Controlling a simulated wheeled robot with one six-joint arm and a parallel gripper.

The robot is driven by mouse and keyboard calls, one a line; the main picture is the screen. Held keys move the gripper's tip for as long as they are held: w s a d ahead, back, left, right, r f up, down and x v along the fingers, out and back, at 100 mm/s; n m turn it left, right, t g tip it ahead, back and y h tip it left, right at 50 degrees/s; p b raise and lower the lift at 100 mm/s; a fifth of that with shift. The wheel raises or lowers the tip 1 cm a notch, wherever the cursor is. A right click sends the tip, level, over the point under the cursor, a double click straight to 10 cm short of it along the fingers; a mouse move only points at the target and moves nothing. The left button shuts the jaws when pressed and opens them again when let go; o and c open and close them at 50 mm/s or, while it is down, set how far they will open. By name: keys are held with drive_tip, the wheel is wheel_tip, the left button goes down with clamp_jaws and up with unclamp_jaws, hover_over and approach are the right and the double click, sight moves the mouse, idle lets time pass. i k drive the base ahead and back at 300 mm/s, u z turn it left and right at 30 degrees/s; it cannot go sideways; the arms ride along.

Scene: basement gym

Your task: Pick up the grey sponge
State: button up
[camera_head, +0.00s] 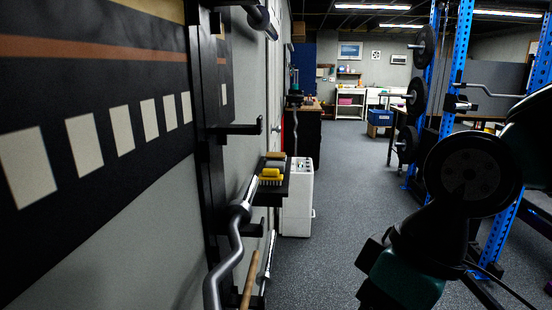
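I cannot make out a grey sponge in the head view. On a small black wall shelf (271,195) left of centre lie a yellow brush-like item (271,177) and, behind it, another small yellowish item (275,163), both too small to tell clearly. My arm's dark links fill the right foreground, well apart from the shelf. My gripper's fingers do not show.
A white cabinet (299,198) stands beside the shelf. Bent and straight bars (222,272) hang on the left wall in the foreground. A blue rack (464,45) with weight plates (424,46) stands at right. The grey floor (345,190) between is clear.

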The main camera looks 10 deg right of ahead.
sight(281, 166)
drive_tip(key=u, duration=0.5)
drive_tip(key=k, duration=1)
drive_tip(key=z, duration=0.75)
drive_tip(key=i, duration=0.95)
drive_tip(key=z, duration=0.7)
drive_tip(key=i, duration=1.15)
drive_tip(key=u, duration=0.8)
drive_tip(key=i, duration=0.9)
drive_tip(key=u, duration=1.15)
drive_tip(key=i, duration=0.3)
drive_tip(key=u, duration=0.25)
